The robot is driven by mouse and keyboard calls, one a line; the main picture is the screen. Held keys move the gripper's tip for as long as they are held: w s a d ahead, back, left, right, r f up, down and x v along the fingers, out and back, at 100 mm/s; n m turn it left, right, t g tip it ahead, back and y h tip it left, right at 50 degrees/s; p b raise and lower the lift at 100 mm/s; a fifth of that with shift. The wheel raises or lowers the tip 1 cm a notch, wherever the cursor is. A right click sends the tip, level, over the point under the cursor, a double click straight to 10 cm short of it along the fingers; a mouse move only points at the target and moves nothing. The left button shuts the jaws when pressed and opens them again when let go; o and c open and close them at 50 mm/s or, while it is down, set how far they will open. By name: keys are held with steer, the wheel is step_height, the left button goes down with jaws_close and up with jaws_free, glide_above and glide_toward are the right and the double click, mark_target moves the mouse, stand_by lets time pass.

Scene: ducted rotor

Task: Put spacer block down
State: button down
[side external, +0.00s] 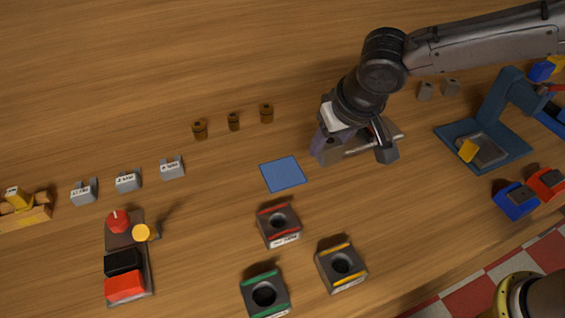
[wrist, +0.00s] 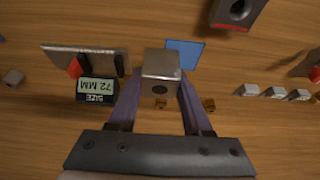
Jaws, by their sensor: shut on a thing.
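The spacer block (wrist: 160,66) is a plain grey metal cube with a dark round hole in the face towards the wrist camera. My gripper (wrist: 161,78) is shut on it, one purple-grey finger on each side. In the side view my gripper (side external: 354,150) is over the table just right of the flat blue square (side external: 283,174). The block cannot be made out clearly there. In the wrist view the blue square (wrist: 186,54) shows beyond the block, partly covered by it. Whether the block touches the table cannot be told.
A gauge with a "SIZE 72 MM" display (wrist: 97,90) and grey plate lies beside my gripper. Red-marked (side external: 278,224), yellow-marked (side external: 341,267) and green-marked (side external: 265,295) bored blocks stand in front. Brown cylinders (side external: 233,122) stand behind. A blue press (side external: 490,120) is right. Wood left of the square is clear.

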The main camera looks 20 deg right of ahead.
steer(key=w+a+f, duration=0.1)
steer(key=w+f, duration=0.1)
steer(key=w+a+f, duration=0.2)
steer(key=w+f, duration=0.1)
steer(key=w+a+f, duration=0.2)
steer(key=w, duration=0.1)
steer(key=shift+f, duration=0.15)
steer(key=shift+w+a+f, duration=0.15)
steer(key=shift+w+f, duration=0.05)
steer(key=shift+f, duration=0.15)
steer(key=shift+w+f, duration=0.1)
steer(key=shift+f, duration=1.5)
steer(key=shift+f, duration=0.2)
steer(key=shift+c, duration=1.7)
jaws_free()
steer(key=v, duration=1.2)
steer(key=shift+r, duration=0.2)
